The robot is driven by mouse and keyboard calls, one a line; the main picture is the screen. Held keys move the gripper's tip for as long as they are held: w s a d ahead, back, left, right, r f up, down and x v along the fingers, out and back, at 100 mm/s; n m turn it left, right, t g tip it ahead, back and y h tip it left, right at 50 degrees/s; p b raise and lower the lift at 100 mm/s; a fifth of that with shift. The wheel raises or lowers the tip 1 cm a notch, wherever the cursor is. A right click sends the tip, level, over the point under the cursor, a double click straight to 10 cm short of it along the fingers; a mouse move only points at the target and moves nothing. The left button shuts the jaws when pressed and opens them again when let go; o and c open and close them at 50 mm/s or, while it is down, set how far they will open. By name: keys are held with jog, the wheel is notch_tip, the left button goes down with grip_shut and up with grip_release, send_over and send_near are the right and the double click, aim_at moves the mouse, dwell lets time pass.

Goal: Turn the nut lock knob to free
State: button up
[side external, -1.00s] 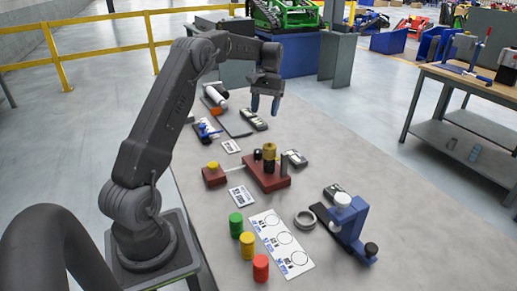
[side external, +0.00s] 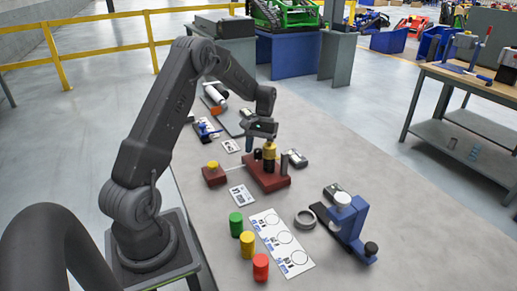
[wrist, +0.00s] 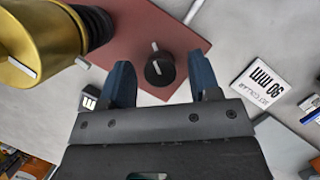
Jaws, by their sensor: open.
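The small black knob (wrist: 160,70) with a white pointer line stands on a red-brown base plate (wrist: 142,30) in the wrist view. Its pointer runs nearly up and down in that picture. My gripper (wrist: 160,62) is open, with one blue finger on each side of the knob in this view; contact cannot be made out. A gold cylinder (wrist: 45,35) with a black ribbed part stands to the left of the knob. In the side view, my gripper (side external: 260,138) is low over the red-brown base (side external: 268,178), close to the gold cylinder (side external: 269,152).
A smaller red-brown block (side external: 214,175) with a yellow top lies left of the base. Green, yellow and red cylinders, a marked white sheet (side external: 282,240) and a blue fixture (side external: 348,222) are nearer the camera.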

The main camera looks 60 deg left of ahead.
jog(key=c, duration=0.9)
jog(key=shift+m, duration=0.4)
jog(key=m+y, duration=0.1)
jog(key=m, duration=0.3)
jog(key=shift+d+m+g+y, duration=0.15)
jog(key=shift+m+g+y, duration=0.25)
jog(key=m+y, duration=0.1)
jog(key=m, duration=0.3)
jog(key=shift+m+y, duration=0.3)
jog(key=shift+y, duration=0.1)
jog(key=shift+w, duration=0.1)
jog(key=o, duration=0.9)
